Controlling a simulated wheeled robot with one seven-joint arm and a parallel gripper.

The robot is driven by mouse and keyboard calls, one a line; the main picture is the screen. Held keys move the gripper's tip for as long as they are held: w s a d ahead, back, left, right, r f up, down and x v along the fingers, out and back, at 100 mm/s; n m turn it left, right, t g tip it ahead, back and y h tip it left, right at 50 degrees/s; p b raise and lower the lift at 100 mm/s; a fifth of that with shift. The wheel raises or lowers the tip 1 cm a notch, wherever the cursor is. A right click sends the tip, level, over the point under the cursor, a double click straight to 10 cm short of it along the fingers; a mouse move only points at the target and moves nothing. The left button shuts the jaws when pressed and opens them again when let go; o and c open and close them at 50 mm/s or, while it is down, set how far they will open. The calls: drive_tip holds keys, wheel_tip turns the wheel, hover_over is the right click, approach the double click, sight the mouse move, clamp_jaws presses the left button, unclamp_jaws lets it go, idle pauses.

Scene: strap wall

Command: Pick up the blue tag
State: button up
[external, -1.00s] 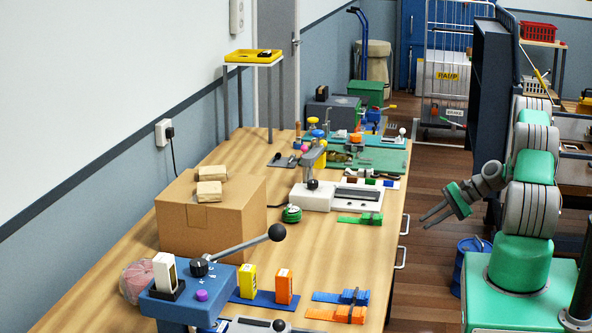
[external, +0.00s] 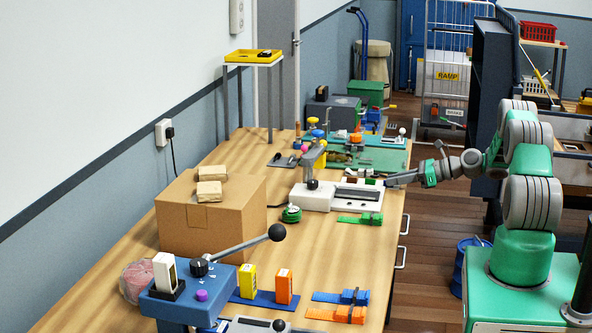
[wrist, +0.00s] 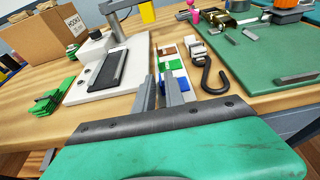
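The blue tag (wrist: 183,84) lies on a pale strip with other coloured tags, at the near end of the row in the wrist view. A green tag (wrist: 175,64) and a brown tag (wrist: 168,50) lie farther along it. My gripper (wrist: 162,86) is just in front of the row, its two fingers apart with a narrow gap and nothing seen between them. The right finger partly covers the blue tag. In the external view my gripper (external: 390,180) is at the table's right edge, by the near end of the strip.
A white device with a dark plate (wrist: 110,68) stands left of the strip. A dark hook (wrist: 215,76) lies close on the right, before a green mat (wrist: 262,62). Green straps (wrist: 53,96) lie at the left. A cardboard box (external: 210,217) stands farther left on the table.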

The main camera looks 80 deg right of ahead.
drive_tip(key=shift+w+f, duration=0.1)
drive_tip(key=shift+w, duration=0.35)
drive_tip(key=shift+s, duration=0.1)
clamp_jaws()
